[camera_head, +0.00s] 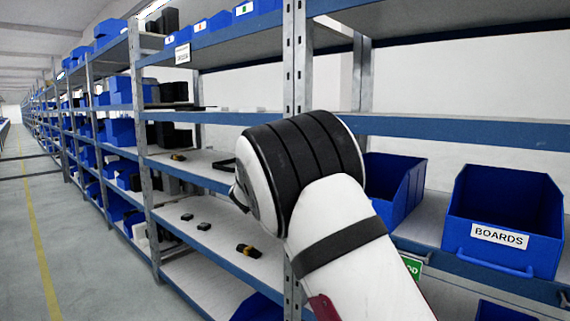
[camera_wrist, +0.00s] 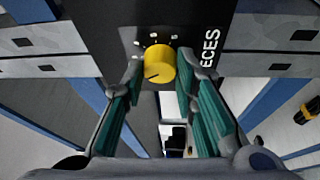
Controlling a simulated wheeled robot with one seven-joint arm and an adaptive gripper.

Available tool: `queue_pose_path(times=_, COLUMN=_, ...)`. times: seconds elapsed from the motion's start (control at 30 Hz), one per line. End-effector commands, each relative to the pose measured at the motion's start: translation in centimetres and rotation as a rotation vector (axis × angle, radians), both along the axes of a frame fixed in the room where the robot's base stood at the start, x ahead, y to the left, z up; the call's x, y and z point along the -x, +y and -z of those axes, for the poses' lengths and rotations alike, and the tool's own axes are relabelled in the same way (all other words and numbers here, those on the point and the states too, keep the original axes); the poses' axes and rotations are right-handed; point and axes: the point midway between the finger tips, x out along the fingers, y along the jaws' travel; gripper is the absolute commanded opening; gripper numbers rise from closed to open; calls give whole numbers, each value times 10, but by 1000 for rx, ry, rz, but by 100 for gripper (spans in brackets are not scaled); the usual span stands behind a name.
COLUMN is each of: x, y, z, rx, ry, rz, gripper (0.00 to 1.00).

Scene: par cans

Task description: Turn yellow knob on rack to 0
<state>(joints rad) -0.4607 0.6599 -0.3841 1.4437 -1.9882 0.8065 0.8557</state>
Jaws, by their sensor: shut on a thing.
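In the wrist view the yellow knob (camera_wrist: 160,61) sits on a black panel (camera_wrist: 100,30) fixed to the rack. A dark pointer line on the knob's face points to the lower left. Small pale marks arc around its upper side, too small to read. My gripper (camera_wrist: 158,72) has its teal-padded fingers on either side of the knob and is shut on it. In the head view my white and black arm covers the rack upright, and both the knob and the gripper are hidden.
White letters "ECES" (camera_wrist: 211,48) show right of the knob. In the head view, a blue bin labelled BOARDS (camera_head: 480,212) and another blue bin (camera_head: 408,195) stand right of my arm. Small dark items (camera_head: 248,250) lie on the left shelves. The aisle floor (camera_head: 90,270) is clear.

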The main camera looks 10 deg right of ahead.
Motion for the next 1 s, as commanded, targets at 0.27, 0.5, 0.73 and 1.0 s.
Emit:
queue_pose_path(times=0.27, x=1, y=1, z=-6, rx=152, ry=213, rz=-3, gripper=0)
queue_pose_path(times=0.5, x=1, y=1, z=-8, rx=286, ry=396, rz=-3, gripper=0)
queue_pose_path(times=0.73, x=1, y=1, z=-9, rx=411, ry=572, rz=-2, gripper=0)
queue_pose_path(times=1.0, x=-2, y=2, z=-8, rx=562, ry=778, rz=-2, gripper=0)
